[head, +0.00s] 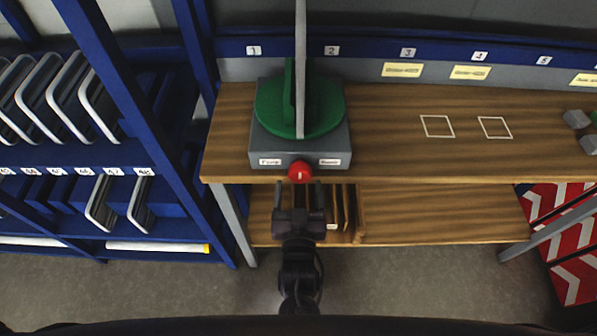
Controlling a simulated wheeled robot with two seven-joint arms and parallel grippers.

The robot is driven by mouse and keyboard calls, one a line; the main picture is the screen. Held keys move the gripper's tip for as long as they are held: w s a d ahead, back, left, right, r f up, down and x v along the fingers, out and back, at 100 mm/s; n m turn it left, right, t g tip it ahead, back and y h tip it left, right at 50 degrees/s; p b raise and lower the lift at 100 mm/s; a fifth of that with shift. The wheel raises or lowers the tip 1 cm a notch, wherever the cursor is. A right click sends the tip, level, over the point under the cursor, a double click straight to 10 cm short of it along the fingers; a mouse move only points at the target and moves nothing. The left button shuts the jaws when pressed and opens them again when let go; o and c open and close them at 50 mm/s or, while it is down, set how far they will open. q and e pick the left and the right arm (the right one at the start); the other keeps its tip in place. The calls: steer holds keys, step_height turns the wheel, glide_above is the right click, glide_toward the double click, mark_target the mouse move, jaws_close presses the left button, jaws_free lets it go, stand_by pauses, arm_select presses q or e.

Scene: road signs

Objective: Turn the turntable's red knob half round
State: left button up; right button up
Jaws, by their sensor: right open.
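The turntable has a grey box base (258,143) and a round green plate (325,118), and stands at the left end of the wooden bench. A thin grey panel (300,70) stands upright on the plate, seen edge-on. The red knob (299,171) is on the front face of the base, between two white labels, with a pale mark on it. My right gripper (299,187) is just in front of the knob, fingers pointing at it, open, one finger on each side. Whether the fingers touch the knob cannot be told. My left gripper is not in view.
The bench top (400,155) is clear to the right, with two white outlined squares. Grey blocks (577,119) lie at its right end. A blue rack (120,100) with metal frames stands at left. Red-and-white chevron boards (570,245) lean at lower right.

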mark_target(301, 178)
steer(key=w, duration=0.4)
steer(key=shift+w+d, duration=0.1)
steer(key=shift+d, duration=0.1)
steer(key=shift+w+p, duration=0.2)
steer(key=shift+p, duration=0.1)
steer(key=shift+w+f, duration=0.1)
steer(key=shift+c, duration=0.3)
steer(key=shift+a, duration=0.1)
steer(key=c, duration=0.9)
steer(key=shift+n+p, duration=1.05)
steer(key=shift+n, duration=0.35)
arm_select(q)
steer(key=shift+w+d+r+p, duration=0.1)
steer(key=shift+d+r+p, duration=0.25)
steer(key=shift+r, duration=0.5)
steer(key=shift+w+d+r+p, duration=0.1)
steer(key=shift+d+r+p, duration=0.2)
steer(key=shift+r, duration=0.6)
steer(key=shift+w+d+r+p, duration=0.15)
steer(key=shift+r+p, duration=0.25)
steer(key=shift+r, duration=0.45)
arm_select(e)
steer(key=shift+n, duration=2.2)
steer(key=o, duration=1)
steer(key=shift+c, duration=0.2)
